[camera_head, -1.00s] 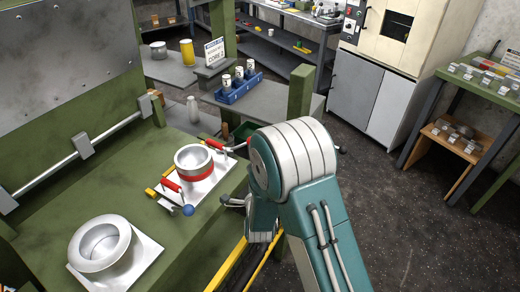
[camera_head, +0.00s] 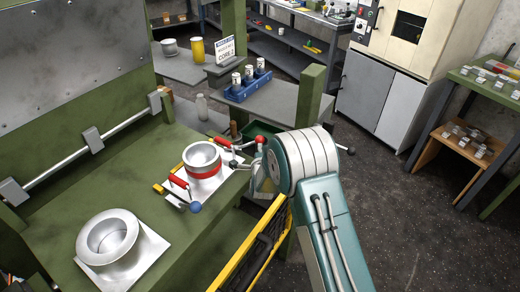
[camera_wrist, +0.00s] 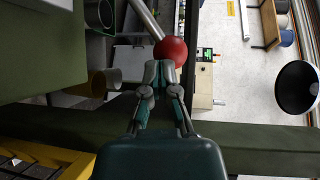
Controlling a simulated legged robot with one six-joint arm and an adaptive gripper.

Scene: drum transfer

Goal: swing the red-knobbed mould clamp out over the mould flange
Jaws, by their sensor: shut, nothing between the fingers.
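The silver mould (camera_head: 203,156) with a red band stands on a light plate on the green bench. The red knob (camera_head: 260,139) of one clamp is out at the bench's right edge, beside my arm and away from the mould flange. A red handle (camera_head: 223,144) lies between that knob and the mould. The other clamp has a blue knob (camera_head: 195,207) in front of the mould. In the wrist view my gripper (camera_wrist: 160,70) is shut and empty, its tips right at the red knob (camera_wrist: 171,51); contact is unclear. A metal rod (camera_wrist: 146,19) runs up-left from the knob.
A second silver ring-shaped part (camera_head: 108,236) sits on a plate at the bench front. A yellow rail (camera_head: 245,246) runs beside the bench. A blue rack (camera_head: 246,86) of white cups stands behind. A green post (camera_head: 307,95) rises behind my arm.

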